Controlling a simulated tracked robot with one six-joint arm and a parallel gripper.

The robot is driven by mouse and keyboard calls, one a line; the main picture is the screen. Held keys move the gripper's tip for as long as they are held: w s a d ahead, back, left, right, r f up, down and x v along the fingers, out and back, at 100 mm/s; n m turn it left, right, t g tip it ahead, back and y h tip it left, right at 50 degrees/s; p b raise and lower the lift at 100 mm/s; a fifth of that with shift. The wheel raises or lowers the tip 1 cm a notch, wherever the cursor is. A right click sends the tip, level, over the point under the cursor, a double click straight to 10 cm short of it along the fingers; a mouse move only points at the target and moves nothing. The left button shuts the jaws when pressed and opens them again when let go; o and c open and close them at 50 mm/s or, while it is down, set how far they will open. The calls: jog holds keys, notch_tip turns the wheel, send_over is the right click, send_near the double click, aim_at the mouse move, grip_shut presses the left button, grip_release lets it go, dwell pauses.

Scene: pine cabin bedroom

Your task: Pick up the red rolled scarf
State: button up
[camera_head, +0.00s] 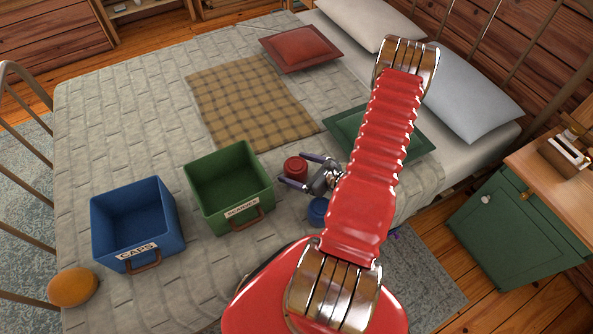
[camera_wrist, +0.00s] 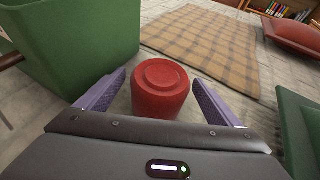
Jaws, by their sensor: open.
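The red rolled scarf (camera_head: 296,167) lies on the bed just right of the green bin. In the wrist view the red roll (camera_wrist: 161,88) shows a round, ringed end and sits between my two purple fingers. My gripper (camera_head: 306,171) is open around it, with one finger on each side; gaps show between the fingers and the roll in the wrist view (camera_wrist: 162,92). The roll's lower part is hidden behind my gripper's body.
A green bin (camera_head: 262,185) labelled for scarves stands close left of the roll. A blue bin (camera_head: 172,215) labelled CAPS is farther left. A blue roll (camera_head: 317,211) lies close to my gripper. A green cushion (camera_head: 418,147) is to the right. A plaid blanket (camera_head: 250,100) lies behind.

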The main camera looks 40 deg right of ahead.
jog(key=shift+w+a+f, duration=0.1)
jog(key=shift+w+f, duration=0.1)
jog(key=shift+w, duration=0.2)
jog(key=c, duration=1.2)
